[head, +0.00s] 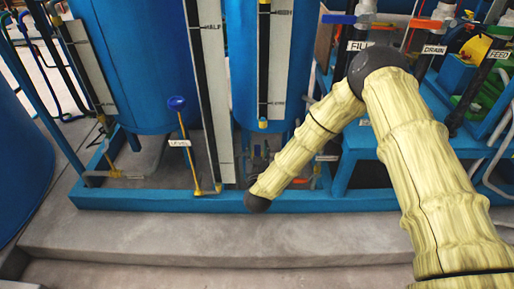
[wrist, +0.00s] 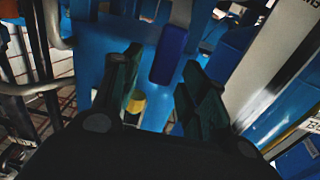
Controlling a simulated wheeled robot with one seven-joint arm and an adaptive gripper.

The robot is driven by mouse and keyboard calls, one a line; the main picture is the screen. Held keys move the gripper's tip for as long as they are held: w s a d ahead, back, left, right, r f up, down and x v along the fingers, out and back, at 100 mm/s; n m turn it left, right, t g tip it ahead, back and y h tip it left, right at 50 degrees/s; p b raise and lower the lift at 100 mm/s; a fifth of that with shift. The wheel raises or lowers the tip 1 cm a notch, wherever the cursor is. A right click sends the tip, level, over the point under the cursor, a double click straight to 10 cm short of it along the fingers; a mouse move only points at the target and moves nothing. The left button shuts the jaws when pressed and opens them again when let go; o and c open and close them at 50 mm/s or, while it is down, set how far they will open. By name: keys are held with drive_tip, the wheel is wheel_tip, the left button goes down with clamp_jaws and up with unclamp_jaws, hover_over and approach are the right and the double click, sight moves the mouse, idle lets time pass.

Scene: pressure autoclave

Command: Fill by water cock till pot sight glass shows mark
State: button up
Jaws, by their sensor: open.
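The label FILL (head: 358,46) sits below a valve with a blue lever handle (head: 338,18), at the upper right of the head view. Several upright gauges stand at the tanks: one with a HALF label (head: 213,27), one on the middle tank (head: 264,60), one at the left (head: 88,65). I cannot tell which is the pot's sight glass, nor read a water level. My gripper (wrist: 160,66) is open in the wrist view. A dark blue, rounded handle (wrist: 168,55) appears between and beyond its fingers; contact is unclear. My gripper does not show in the head view.
A DRAIN valve with an orange handle (head: 425,23) and a FEED label (head: 499,54) stand right of FILL. A blue-knobbed lever (head: 177,103) by the LEVEL label rises from the blue base frame (head: 120,198). Bare concrete (head: 200,235) lies in front.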

drive_tip(key=shift+w, duration=0.75)
clamp_jaws()
